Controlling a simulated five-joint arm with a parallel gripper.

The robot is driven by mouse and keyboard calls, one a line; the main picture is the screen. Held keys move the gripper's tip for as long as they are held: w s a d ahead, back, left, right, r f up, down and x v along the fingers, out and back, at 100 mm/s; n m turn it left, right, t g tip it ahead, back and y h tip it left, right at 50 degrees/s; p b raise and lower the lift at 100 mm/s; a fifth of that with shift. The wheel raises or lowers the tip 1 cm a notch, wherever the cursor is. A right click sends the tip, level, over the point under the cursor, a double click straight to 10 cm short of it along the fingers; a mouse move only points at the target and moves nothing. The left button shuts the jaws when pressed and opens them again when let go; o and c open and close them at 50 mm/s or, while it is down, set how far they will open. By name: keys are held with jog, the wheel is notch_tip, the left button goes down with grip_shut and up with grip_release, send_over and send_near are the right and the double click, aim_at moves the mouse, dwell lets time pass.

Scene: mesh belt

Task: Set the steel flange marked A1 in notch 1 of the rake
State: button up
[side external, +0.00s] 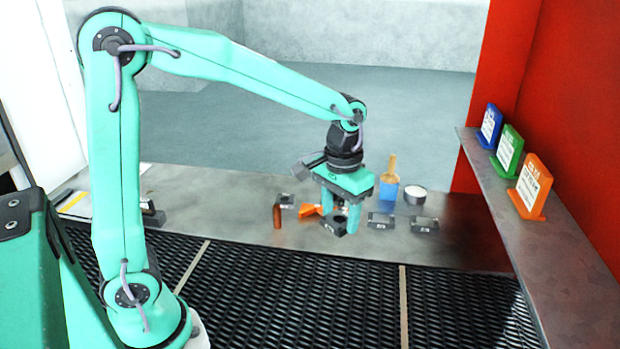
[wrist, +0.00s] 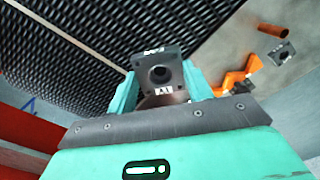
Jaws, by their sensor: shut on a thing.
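My gripper (side external: 339,214) is shut on a dark grey square steel flange (wrist: 172,66) with a round central hole. A white label reading A1 shows on its lower edge in the wrist view. In the side view the held flange (side external: 334,227) is tilted and appears close above the steel surface; I cannot tell if it touches. An orange stepped piece (wrist: 238,78), possibly the rake, lies beside the gripper. It also shows in the side view (side external: 311,210), partly hidden behind my gripper. I cannot make out its notch numbers.
Other flanges lie on the steel strip (side external: 200,212): one at left (side external: 285,200), two at right (side external: 380,220) (side external: 425,225). The black mesh belt (side external: 330,300) runs in front.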

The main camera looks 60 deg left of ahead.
jog(key=s+d+f+n, duration=0.3)
jog(key=s+d, duration=0.2)
jog(key=s, duration=0.5)
jog(key=s+d+f+n, duration=0.3)
jog(key=s+d, duration=0.3)
jog(key=s, duration=0.4)
jog(key=shift+f+n, duration=0.3)
jog(key=shift+n, duration=0.5)
send_over(301, 321)
notch_tip(301, 321, down, 7)
jog(key=shift+f, duration=2)
jog(key=shift+f, duration=0.15)
